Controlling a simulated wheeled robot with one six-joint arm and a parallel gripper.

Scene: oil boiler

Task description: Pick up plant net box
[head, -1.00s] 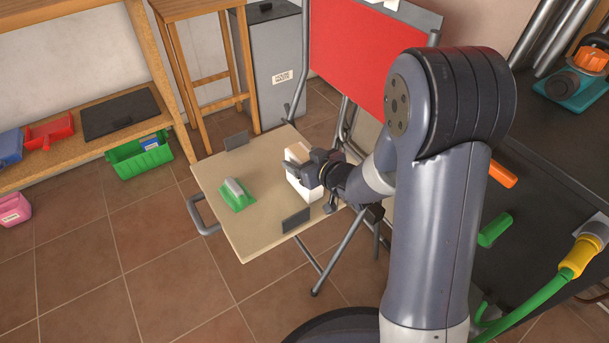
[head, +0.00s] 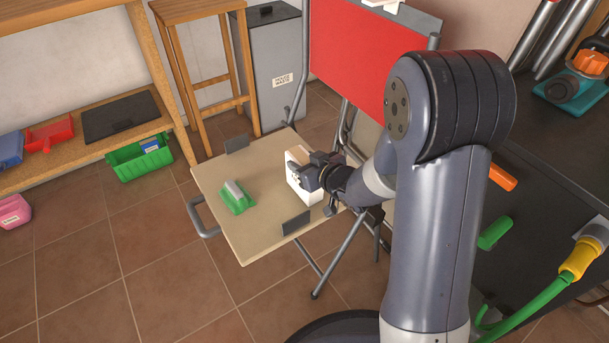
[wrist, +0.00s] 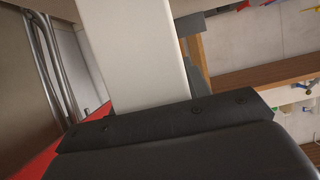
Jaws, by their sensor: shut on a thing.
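A white box (head: 303,192), which I take for the plant net box, stands about upright at the right part of a beige folding table (head: 265,233). Its pale side also fills the upper middle of the wrist view (wrist: 138,55). My gripper (head: 304,172) reaches in from the right and is shut on the box's upper part. A dark finger (wrist: 165,122) crosses the box in the wrist view. Its far side and any label are hidden. I cannot tell whether its base touches the table.
A green brush-like tool (head: 236,198) lies left of the box. Small dark plates (head: 296,222) stand at the table's near and far edges. A red panel (head: 370,60) rises behind my arm.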

